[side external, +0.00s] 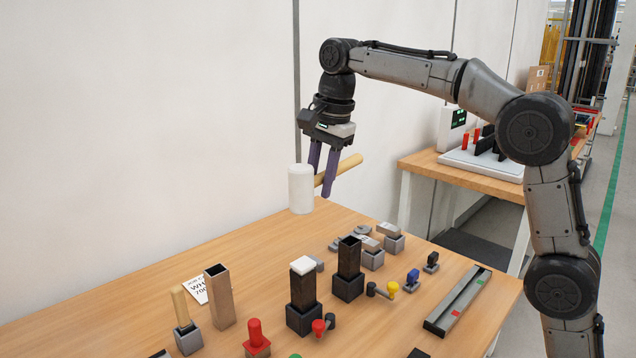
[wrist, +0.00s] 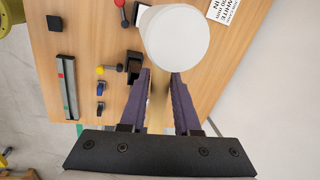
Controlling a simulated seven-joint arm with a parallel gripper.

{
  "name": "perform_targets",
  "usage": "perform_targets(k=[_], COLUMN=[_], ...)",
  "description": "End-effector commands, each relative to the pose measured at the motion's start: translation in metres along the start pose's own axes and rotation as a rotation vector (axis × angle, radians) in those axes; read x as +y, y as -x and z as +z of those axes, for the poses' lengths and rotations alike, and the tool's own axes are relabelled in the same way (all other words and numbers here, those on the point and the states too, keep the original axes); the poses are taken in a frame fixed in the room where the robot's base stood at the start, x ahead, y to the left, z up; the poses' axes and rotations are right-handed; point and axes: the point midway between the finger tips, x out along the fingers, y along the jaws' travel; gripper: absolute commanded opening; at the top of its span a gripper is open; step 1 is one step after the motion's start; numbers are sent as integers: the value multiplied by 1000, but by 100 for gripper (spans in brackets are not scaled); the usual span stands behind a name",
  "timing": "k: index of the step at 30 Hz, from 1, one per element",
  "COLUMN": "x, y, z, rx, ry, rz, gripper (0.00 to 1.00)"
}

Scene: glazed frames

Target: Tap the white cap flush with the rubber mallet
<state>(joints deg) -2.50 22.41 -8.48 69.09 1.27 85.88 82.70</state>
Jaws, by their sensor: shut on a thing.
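My gripper (side external: 321,190) is shut on the wooden handle of the rubber mallet, high above the table's far side. The mallet's white head (side external: 301,189) hangs to the left of the fingers in the side view; it also fills the upper middle of the wrist view (wrist: 174,40). The pale handle (side external: 349,165) sticks out to the right of the fingers. The white cap (side external: 303,265) sits on top of a black square post in a black base (side external: 304,318), well below the mallet. In the wrist view the mallet head seems to hide the cap.
An open black post (side external: 348,258) stands right of the capped one. A brown square tube (side external: 219,297), a wooden peg in a grey block (side external: 183,315) and a red peg (side external: 255,333) stand left. A grey channel (side external: 458,301) lies at the right edge. A wall is behind.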

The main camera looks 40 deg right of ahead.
Motion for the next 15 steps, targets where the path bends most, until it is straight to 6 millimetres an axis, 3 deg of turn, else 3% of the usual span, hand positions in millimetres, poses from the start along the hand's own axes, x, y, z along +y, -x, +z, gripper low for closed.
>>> perform_targets(k=[5,15], x=[1,7], y=[-5,-34], z=[0,0], rx=[0,0], ry=[0,0], rz=[-2,-3], gripper=[0,0])
